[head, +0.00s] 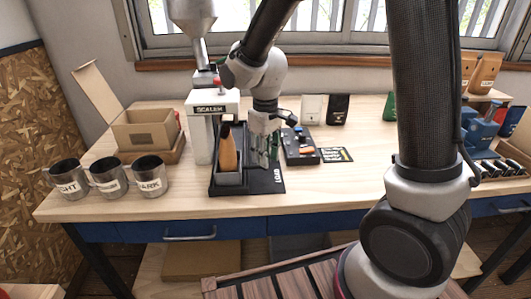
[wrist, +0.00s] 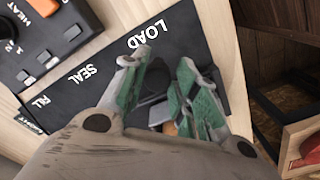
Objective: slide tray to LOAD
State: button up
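The dark grey tray (head: 230,179) sits on the black track (head: 262,187) on the bench, near the track's front end, level with and left of the white LOAD label (head: 277,175). A brown bag with a dark top (head: 228,153) stands in the tray. My gripper (head: 264,158) is just right of the bag, low over the track. In the wrist view its green-padded fingers (wrist: 163,75) are apart, with a dark rounded piece (wrist: 153,82) between them and a visible gap at the right. The LOAD label (wrist: 146,39) and SEAL label (wrist: 82,74) show beside the fingers. The tray is mostly hidden there.
The sealer (head: 205,125) stands behind and left of the track. A control box with switches (head: 300,146) is close to the right. Several labelled metal cups (head: 110,177) and a cardboard box (head: 145,129) stand at the left. The bench's front right is clear.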

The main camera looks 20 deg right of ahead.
jog(key=o, duration=0.3)
jog(key=shift+s, duration=0.2)
jog(key=shift+o, duration=0.2)
jog(key=shift+w, duration=0.1)
jog(key=shift+r, duration=0.4)
notch_tip(320, 180, up, 11)
